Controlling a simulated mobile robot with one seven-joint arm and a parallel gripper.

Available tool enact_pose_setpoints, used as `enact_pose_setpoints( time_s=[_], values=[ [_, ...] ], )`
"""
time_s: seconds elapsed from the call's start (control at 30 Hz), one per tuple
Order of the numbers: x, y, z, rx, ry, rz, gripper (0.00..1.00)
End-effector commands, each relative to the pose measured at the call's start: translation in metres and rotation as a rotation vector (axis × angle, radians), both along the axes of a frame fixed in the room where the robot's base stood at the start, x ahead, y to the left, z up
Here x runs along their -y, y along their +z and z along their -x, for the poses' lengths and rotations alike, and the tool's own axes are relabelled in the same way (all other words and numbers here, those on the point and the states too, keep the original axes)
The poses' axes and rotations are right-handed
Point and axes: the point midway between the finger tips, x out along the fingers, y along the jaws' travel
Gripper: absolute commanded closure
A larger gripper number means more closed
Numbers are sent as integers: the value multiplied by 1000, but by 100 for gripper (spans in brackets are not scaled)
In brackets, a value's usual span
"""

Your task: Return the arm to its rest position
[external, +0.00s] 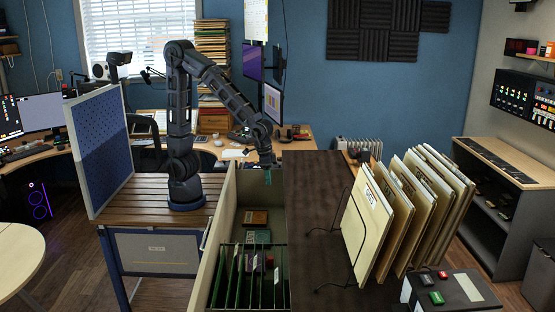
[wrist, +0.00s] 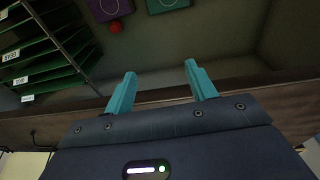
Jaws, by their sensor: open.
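My arm rises from its round base on the slatted wooden bench, bends at a high elbow and reaches down to the right. My gripper (external: 267,177) is at the far end of the long open bin (external: 226,222), at about its rim. In the wrist view my gripper (wrist: 160,70) shows two teal fingers spread apart with nothing between them. The bin's inner floor (wrist: 225,45) lies beyond the fingers.
The bin holds green dividers (wrist: 35,50), a purple box (wrist: 108,8), a green box (wrist: 165,4) and a small red object (wrist: 115,27). A blue perforated panel (external: 100,145) stands left of my arm. Upright folders (external: 370,225) stand on the dark top (external: 320,200) to the right.

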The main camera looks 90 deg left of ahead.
Motion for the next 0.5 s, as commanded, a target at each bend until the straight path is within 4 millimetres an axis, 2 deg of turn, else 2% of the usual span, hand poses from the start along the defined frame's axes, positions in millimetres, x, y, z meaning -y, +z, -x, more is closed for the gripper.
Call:
enact_pose_setpoints(
  time_s=[0.03,0.2,0.5],
  values=[
    [-12,13,4,17,5,5,44],
    [-49,47,23,57,7,9,44],
    [-107,95,67,131,8,5,44]
  ],
)
